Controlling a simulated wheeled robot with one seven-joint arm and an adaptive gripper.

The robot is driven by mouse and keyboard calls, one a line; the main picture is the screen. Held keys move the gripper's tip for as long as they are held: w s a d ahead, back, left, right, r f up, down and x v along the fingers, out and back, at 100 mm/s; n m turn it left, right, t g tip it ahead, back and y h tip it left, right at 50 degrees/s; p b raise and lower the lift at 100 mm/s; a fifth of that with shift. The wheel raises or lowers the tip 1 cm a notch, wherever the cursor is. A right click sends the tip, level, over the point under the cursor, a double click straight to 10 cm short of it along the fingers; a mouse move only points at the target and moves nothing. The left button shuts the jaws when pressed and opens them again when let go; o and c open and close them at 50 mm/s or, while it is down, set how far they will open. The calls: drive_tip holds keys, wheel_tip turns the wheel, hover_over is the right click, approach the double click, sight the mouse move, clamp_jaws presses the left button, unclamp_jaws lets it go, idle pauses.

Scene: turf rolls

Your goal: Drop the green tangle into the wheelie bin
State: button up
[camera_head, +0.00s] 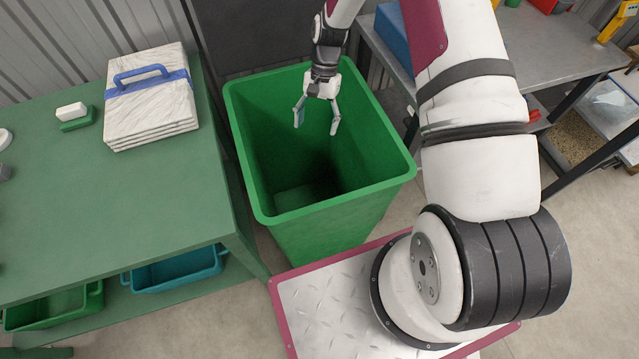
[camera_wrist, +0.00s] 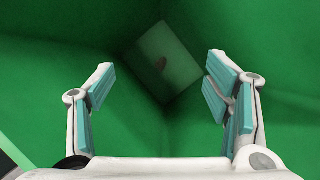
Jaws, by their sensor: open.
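The wheelie bin (camera_head: 335,232) is a tall green open-topped bin standing on the floor between two benches. My gripper (camera_head: 317,126) is over its opening, pointing down, with its fingers spread and nothing between them. In the wrist view my gripper (camera_wrist: 158,82) also shows open and empty, with the bin's green inner walls (camera_wrist: 45,100) all around. A paler square of bin floor lies far below, with a small dull brownish patch (camera_wrist: 160,63) on it. I cannot tell what that patch is. I cannot make out a green tangle in either view.
A green workbench (camera_head: 60,215) stands left, with a white stack of sheets (camera_head: 150,115) held by a blue strap and handle, plus a small brush (camera_head: 74,118). Trays (camera_head: 175,270) sit below it. A grey table (camera_head: 560,60) stands at right.

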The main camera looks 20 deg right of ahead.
drive_tip(key=v, duration=1.2)
